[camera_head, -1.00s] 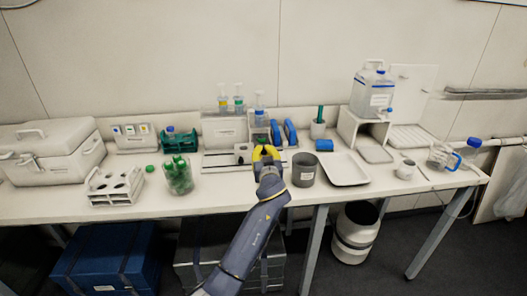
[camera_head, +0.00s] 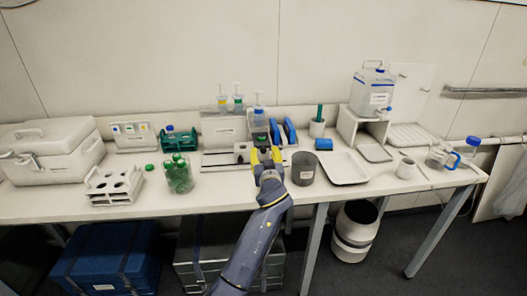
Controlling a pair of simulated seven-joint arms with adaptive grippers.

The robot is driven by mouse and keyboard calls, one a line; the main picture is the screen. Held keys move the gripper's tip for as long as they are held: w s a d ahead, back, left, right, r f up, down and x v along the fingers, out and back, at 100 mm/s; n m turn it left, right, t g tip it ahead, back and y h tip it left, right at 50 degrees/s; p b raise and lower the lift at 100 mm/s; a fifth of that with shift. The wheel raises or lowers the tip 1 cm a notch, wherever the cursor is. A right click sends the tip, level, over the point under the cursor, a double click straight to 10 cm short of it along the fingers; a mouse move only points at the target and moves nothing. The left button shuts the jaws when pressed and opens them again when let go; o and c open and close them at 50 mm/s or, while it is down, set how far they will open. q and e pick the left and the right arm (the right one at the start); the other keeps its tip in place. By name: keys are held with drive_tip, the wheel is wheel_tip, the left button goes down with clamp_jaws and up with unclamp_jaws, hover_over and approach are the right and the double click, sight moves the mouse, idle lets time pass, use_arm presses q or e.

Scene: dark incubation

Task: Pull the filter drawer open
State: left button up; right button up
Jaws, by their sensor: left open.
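A white boxy unit (camera_head: 224,130) with a small label stands at the back middle of the bench, bottles with pump tops on it. A low white block (camera_head: 242,152) with a dark round spot sits at its front on a pale base plate (camera_head: 217,167). I cannot tell for sure which part is the filter drawer. My left gripper (camera_head: 266,153), with yellow fingers, is open just right of the white block, over the front of the base plate. Its fingers hide what lies behind them; I cannot tell whether they touch anything. My right gripper is not in view.
A grey cup (camera_head: 303,168) stands close to the right of my left gripper. A white tray (camera_head: 345,167) lies farther right. A glass beaker with green caps (camera_head: 178,174) and a tube rack (camera_head: 114,187) stand left. The bench front is mostly clear.

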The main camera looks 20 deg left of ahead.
use_arm(q)
drive_tip(key=v, duration=0.5)
idle(0.3)
